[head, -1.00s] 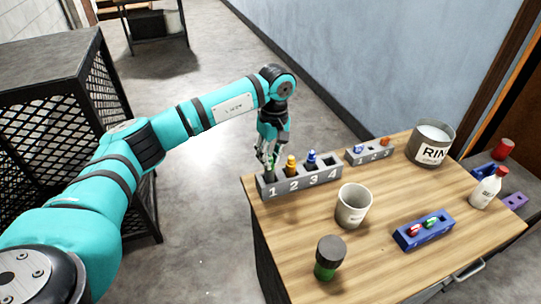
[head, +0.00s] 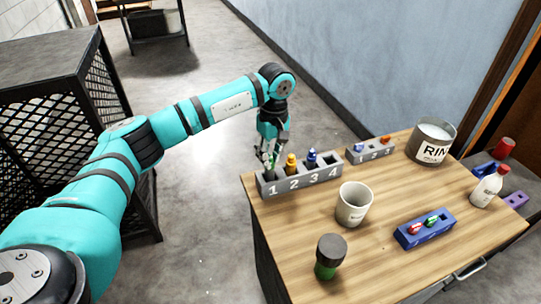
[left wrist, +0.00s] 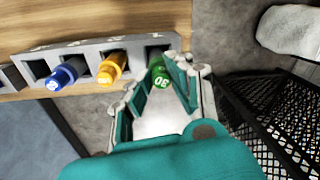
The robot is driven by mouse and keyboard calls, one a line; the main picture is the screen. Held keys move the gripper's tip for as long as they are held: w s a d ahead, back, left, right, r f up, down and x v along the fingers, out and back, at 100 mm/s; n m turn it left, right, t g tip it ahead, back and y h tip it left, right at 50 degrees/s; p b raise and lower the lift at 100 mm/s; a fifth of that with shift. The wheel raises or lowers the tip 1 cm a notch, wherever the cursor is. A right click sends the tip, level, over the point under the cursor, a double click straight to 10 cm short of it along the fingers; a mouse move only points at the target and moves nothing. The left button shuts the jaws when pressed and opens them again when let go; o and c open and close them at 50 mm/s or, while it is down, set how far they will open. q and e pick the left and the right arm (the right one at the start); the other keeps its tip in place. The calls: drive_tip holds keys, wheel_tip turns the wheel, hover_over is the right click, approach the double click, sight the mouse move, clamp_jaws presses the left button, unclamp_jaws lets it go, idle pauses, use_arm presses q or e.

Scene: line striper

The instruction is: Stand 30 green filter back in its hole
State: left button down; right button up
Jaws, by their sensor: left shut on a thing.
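The green filter marked 30 (left wrist: 161,77) is at the hole at the end of the grey numbered block (left wrist: 88,60), the one labelled 1 in the head view. It appears to have its lower end in that hole; how deep I cannot tell. My left gripper (head: 268,157) is over hole 1, its fingers shut on the filter. In the left wrist view the fingers (left wrist: 156,88) come in from below. The grey block also shows in the head view (head: 303,182). Hole 4 is empty. My right gripper is not in view.
A yellow filter (head: 291,162) and a blue filter (head: 311,158) stand in holes 2 and 3. A smaller grey block (head: 368,154), a cup (head: 353,205), a dark-topped green jar (head: 330,258), a blue holder (head: 424,231) and a RIN tin (head: 431,143) share the wooden table.

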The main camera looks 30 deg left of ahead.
use_arm(q)
drive_tip(key=shift+f+b, duration=0.55)
drive_tip(key=shift+f, duration=0.05)
drive_tip(key=c, duration=1.1)
unclamp_jaws()
drive_tip(key=shift+o, duration=0.2)
drive_tip(key=shift+o, duration=1.2)
drive_tip(key=shift+w+d+r+p, duration=0.1)
drive_tip(key=shift+r+p, duration=0.9)
drive_tip(key=shift+r, duration=0.75)
drive_tip(key=shift+w+d+r+p, duration=0.1)
drive_tip(key=shift+r+p, duration=0.9)
drive_tip(key=shift+r, duration=0.75)
